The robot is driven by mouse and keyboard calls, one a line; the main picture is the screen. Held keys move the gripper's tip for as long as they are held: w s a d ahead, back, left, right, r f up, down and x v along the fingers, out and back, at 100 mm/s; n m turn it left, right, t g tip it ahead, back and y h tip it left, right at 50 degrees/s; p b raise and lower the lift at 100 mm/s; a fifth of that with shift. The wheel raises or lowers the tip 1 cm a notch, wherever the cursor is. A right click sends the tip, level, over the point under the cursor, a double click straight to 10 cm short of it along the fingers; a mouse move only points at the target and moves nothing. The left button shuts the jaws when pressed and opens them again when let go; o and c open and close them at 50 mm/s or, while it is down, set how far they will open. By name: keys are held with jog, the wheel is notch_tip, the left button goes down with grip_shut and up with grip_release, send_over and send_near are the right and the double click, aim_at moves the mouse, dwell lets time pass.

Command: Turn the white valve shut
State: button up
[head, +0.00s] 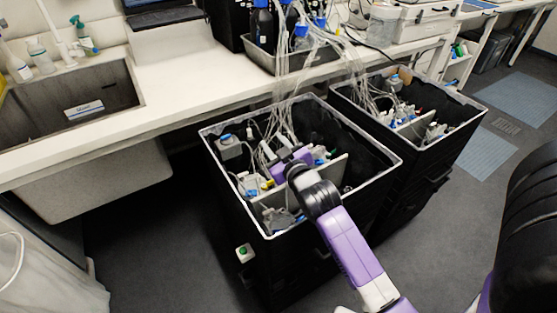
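My purple and black arm reaches into the nearer black bin (385,163), which has an open top and a pale rim. My gripper (277,165) is inside the bin, among clear tubes and small fittings beside a light divider panel (325,174). Its fingertips are too small and covered to show whether they are open or shut, or touching anything. I cannot pick out the white valve for certain; small white, blue and red fittings crowd around the gripper, and my wrist hides some of them.
A second black bin (470,108) with similar tubing stands close behind on the right. Clear tubes (305,75) run from blue-capped bottles in a tray (262,58) on the white bench (190,70) into the bins. A sink (75,110) is at left. Dark floor (150,245) is clear left of the bin.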

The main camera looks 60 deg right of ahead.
jog(key=d+f+m+g+y, duration=0.1)
jog(key=d+f+g+y, duration=0.1)
jog(key=d+f+g, duration=0.1)
jog(key=d+f+g+y, duration=0.2)
jog(key=d+f+g, duration=0.1)
jog(key=d+f, duration=0.1)
jog(key=w+d+f+m+g+y, duration=0.1)
jog(key=d+f+g+y, duration=0.1)
jog(key=d+f, duration=0.2)
jog(key=shift+d+f+m+g+b, duration=0.3)
jog(key=shift+d+f+g+b, duration=0.1)
jog(key=shift+d, duration=0.25)
jog(key=shift+w+a+y, duration=0.55)
jog(key=shift+a+y, duration=0.25)
jog(key=shift+y, duration=0.2)
jog(key=shift+b+x, duration=0.6)
jog(key=shift+x, duration=3.15)
jog(key=shift+s, duration=0.15)
grip_shut()
